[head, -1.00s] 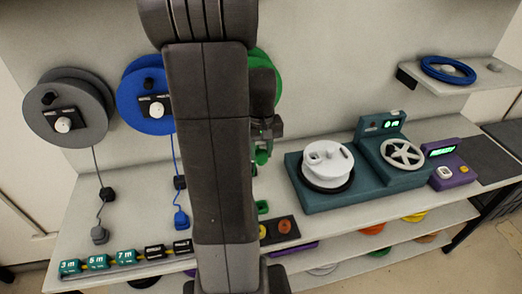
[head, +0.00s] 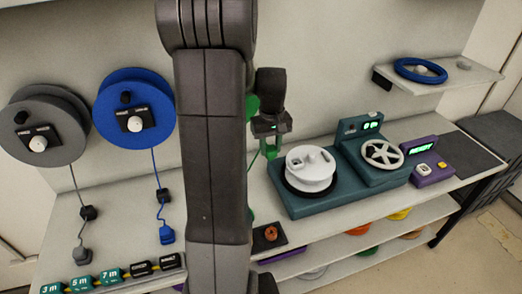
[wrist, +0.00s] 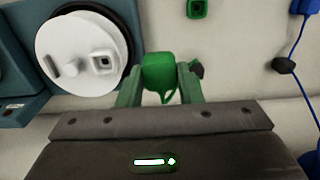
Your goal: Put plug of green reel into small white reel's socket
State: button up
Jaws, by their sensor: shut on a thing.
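My gripper (head: 270,138) is shut on the green plug (wrist: 160,72), which shows between its fingers in the wrist view. In the head view the gripper is just left of the small white reel (head: 310,172) and a little above it. The white reel also shows in the wrist view (wrist: 78,35), with a dark square socket (wrist: 103,62) on its top face. The plug is apart from this socket, to its right in the wrist view. The green reel (head: 252,106) is mostly hidden behind my arm.
The white reel sits on a teal winding machine (head: 330,203) with a handwheel (head: 382,153). A grey reel (head: 62,112) and a blue reel (head: 152,88) hang on the left. A green block (wrist: 197,8) lies on the bench. A purple box (head: 430,172) stands at right.

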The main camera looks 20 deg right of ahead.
jog(key=w+d, duration=0.4)
jog(key=d, duration=0.7)
jog(key=shift+d, duration=0.3)
jog(key=w+d, duration=0.2)
jog(key=d, duration=0.4)
jog(key=shift+s+a, duration=0.1)
jog(key=shift+a, duration=0.05)
jog(key=s+a+b, duration=0.2)
jog(key=a, duration=0.4)
jog(key=shift+a+f+b, duration=0.2)
jog(key=shift+f+b, duration=0.15)
dwell(0.6)
jog(key=shift+s, duration=0.1)
jog(key=shift+f+b, duration=1.5)
jog(key=shift+f, duration=1)
jog(key=shift+f+b, duration=0.6)
jog(key=shift+f, duration=0.7)
